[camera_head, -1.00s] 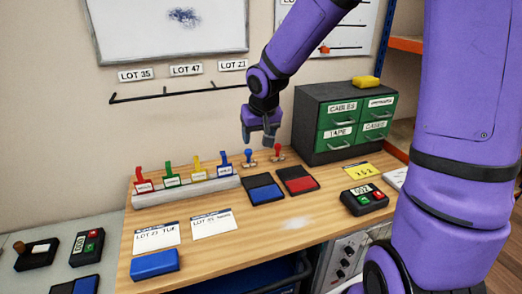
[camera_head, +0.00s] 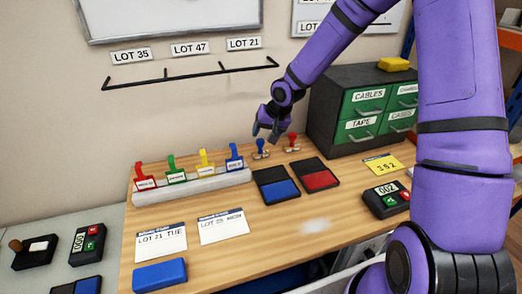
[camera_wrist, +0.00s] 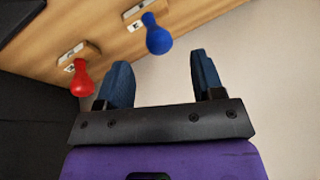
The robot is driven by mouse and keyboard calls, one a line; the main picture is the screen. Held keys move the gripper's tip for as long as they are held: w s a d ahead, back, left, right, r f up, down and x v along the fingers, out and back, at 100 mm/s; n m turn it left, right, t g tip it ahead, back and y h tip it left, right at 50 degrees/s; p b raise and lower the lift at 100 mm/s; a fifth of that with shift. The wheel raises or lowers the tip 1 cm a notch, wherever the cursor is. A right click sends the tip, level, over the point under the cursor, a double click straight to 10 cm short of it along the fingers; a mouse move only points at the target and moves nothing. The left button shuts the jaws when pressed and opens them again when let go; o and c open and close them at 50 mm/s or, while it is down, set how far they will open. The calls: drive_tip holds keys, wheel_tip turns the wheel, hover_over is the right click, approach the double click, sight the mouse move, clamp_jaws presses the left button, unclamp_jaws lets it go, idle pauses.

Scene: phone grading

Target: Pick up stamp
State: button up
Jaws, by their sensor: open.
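Two stamps stand at the back of the wooden desk. The blue-handled stamp (camera_head: 261,147) is just below my gripper (camera_head: 267,130) in the head view. The red-handled stamp (camera_head: 292,142) stands to its right. In the wrist view the blue stamp (camera_wrist: 157,38) is ahead of my open fingers (camera_wrist: 162,82), roughly between their lines. The red stamp (camera_wrist: 82,80) is left of the left finger there. My gripper is empty and apart from both stamps, as far as the views show.
A blue ink pad (camera_head: 277,186) and a red ink pad (camera_head: 314,175) lie in front of the stamps. The drawer cabinet (camera_head: 355,105) stands close on the right. A rack with coloured tags (camera_head: 190,185) is on the left. The wall is close behind.

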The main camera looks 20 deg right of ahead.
sight(262, 140)
drive_tip(key=shift+x, duration=3.15)
drive_tip(key=shift+s, duration=0.1)
drive_tip(key=c, duration=1)
